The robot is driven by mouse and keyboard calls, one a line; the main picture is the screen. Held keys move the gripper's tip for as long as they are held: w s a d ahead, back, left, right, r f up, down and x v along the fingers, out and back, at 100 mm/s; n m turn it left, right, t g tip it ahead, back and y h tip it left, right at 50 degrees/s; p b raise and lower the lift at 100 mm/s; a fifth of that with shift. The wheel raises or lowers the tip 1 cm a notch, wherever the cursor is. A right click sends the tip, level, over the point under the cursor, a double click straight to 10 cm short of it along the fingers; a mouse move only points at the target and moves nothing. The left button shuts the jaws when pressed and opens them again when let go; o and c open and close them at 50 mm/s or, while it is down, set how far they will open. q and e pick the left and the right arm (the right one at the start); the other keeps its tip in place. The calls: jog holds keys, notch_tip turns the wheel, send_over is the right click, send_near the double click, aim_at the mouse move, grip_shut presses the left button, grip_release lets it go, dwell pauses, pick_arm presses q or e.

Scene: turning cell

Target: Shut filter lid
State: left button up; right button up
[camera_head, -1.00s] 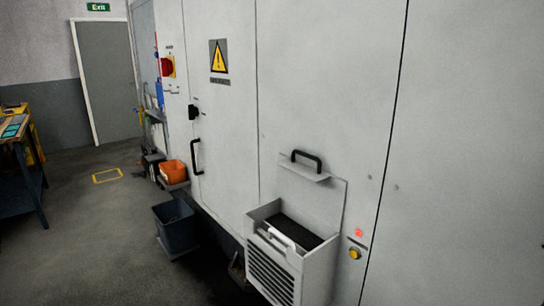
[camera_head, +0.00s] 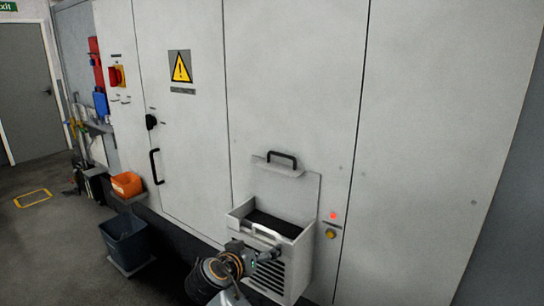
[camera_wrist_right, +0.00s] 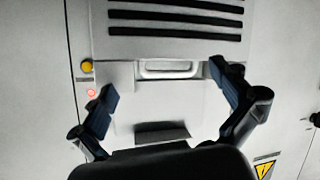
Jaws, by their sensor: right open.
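The filter lid (camera_head: 296,188) stands raised against the cabinet front, with a black handle (camera_head: 283,156) at its top edge. Below it, the white filter box (camera_head: 240,220) is open at the top and shows a dark filter (camera_head: 272,222) inside. My right gripper (camera_head: 274,254) is in front of the box's slotted face, below the lid. In the right wrist view, which looks upside down, my right gripper (camera_wrist_right: 168,95) has its two fingers spread wide with nothing between them. The box's pale front handle (camera_wrist_right: 168,69) shows beyond the fingers. My left gripper is not in view.
A red light (camera_head: 333,215) is lit above a yellow button (camera_head: 331,234), right of the box. A dark bin (camera_head: 124,240) and an orange bin (camera_head: 127,184) stand to the left. The cabinet front right of the button is bare.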

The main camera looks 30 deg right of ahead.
jog(key=w+d+r+m+h, duration=0.2)
jog(key=w+r, duration=0.1)
jog(key=r, duration=0.5)
jog(key=m+h, duration=0.3)
jog(key=m, duration=0.1)
send_near(281, 157)
jog(key=shift+g, duration=0.3)
jog(key=p+x, duration=0.1)
jog(key=x, duration=0.2)
jog(key=p+x, duration=0.2)
jog(key=x, duration=0.1)
jog(key=p+x, duration=0.2)
jog(key=x, duration=0.1)
jog(key=shift+w+d+r, duration=0.15)
jog(key=shift+w+r, duration=0.05)
jog(key=shift+r, duration=0.15)
jog(key=shift+w+d+f, duration=0.15)
jog(key=shift+w+d, duration=0.1)
jog(key=shift+d, duration=0.25)
